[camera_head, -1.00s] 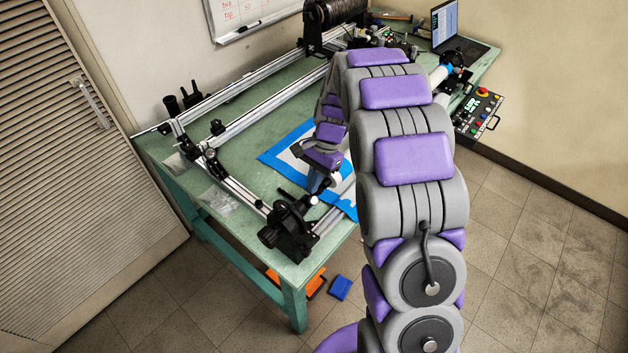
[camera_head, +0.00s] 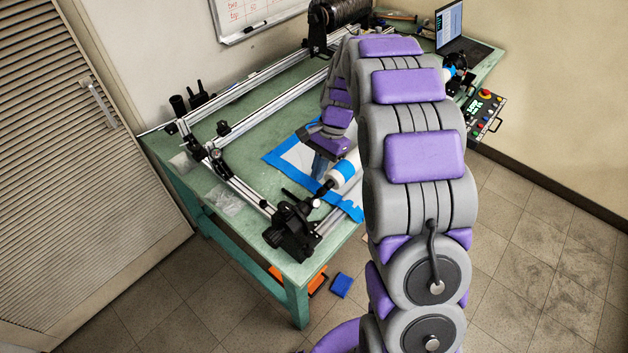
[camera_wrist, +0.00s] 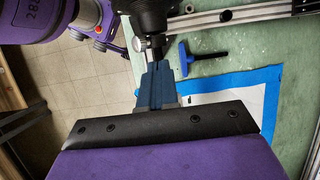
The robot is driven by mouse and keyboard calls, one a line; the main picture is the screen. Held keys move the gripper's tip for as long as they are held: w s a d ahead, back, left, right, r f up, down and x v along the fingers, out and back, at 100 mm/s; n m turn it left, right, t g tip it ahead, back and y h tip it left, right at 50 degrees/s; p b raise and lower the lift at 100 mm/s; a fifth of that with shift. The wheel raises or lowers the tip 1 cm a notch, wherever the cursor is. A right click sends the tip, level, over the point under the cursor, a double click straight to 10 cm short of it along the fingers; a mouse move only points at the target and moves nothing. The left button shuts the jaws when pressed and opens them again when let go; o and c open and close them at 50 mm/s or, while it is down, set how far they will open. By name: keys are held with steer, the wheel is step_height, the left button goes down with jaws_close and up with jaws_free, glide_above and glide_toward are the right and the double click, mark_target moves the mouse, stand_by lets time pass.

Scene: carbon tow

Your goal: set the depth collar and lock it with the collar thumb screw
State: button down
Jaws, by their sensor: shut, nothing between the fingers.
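My gripper (camera_wrist: 157,88) shows in the wrist view as two blue-grey fingers closed together, with nothing between them. Its tips point at a dark stem below a black cylindrical part (camera_wrist: 143,14); whether they touch cannot be told. In the head view, my gripper (camera_head: 319,166) is beside a white spindle with a blue band (camera_head: 342,174), near a black clamp-like fixture (camera_head: 291,230) at the table's front corner. I cannot pick out the depth collar or its thumb screw with certainty.
The green table (camera_head: 245,150) carries aluminium rails (camera_head: 240,190) along its left and front sides. A blue-taped white sheet (camera_head: 290,157) lies beside the spindle. A blue-handled tool (camera_wrist: 184,59) lies right of the fingers. A laptop (camera_head: 447,28) stands at the back right.

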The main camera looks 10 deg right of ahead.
steer(key=p, duration=0.2)
glide_toward(309, 199)
step_height(309, 199, down, 7)
steer(key=a+b, duration=0.1)
steer(key=b, duration=0.2)
stand_by(1.1)
steer(key=shift+a+r, duration=0.15)
steer(key=shift+s+a+p, duration=0.25)
steer(key=shift+p, duration=0.5)
